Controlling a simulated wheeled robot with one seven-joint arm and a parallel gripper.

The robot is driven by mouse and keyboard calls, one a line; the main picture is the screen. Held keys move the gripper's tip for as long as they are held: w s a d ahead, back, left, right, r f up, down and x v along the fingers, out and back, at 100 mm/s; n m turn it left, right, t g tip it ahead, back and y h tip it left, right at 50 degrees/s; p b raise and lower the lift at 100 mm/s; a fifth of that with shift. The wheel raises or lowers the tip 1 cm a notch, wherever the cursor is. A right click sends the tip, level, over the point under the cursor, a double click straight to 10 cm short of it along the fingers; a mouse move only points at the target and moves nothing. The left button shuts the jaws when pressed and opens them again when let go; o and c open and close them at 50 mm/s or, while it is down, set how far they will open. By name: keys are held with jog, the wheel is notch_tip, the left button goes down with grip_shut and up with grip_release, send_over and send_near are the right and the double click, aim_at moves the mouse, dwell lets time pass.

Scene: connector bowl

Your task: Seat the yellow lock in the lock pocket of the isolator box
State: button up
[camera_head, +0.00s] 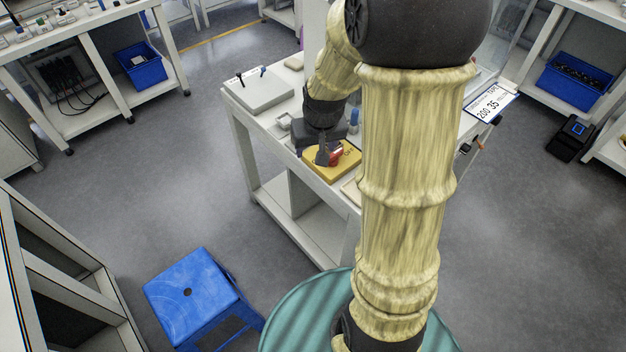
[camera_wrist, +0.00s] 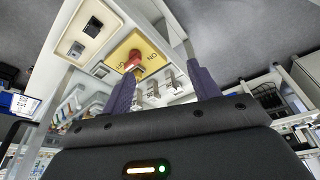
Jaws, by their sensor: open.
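The isolator box (camera_head: 345,170) has a yellow face with a red knob and dark lettering, and lies on the white table. In the wrist view its yellow face (camera_wrist: 151,55) is beyond my fingers, with the red knob (camera_wrist: 134,61) near the left fingertip. My gripper (camera_head: 323,155) is low over the box in the head view, by the red knob; contact cannot be told. In the wrist view my gripper (camera_wrist: 164,69) is open, and no held thing shows between its fingers. I cannot pick out the yellow lock or the lock pocket in either view.
Small grey fittings (camera_wrist: 168,72) show beyond the fingers. A grey case (camera_head: 258,92) sits at the table's far left. A blue stool (camera_head: 190,290) stands on the floor. My arm hides much of the table.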

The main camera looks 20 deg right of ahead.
jog(key=s+a+n, duration=0.1)
jog(key=s+a, duration=0.4)
jog(key=s, duration=0.6)
jog(key=shift+s+a+r+g, duration=0.25)
jog(key=shift+r+g, duration=0.05)
jog(key=shift+g, duration=0.1)
jog(key=shift+r+p, duration=0.75)
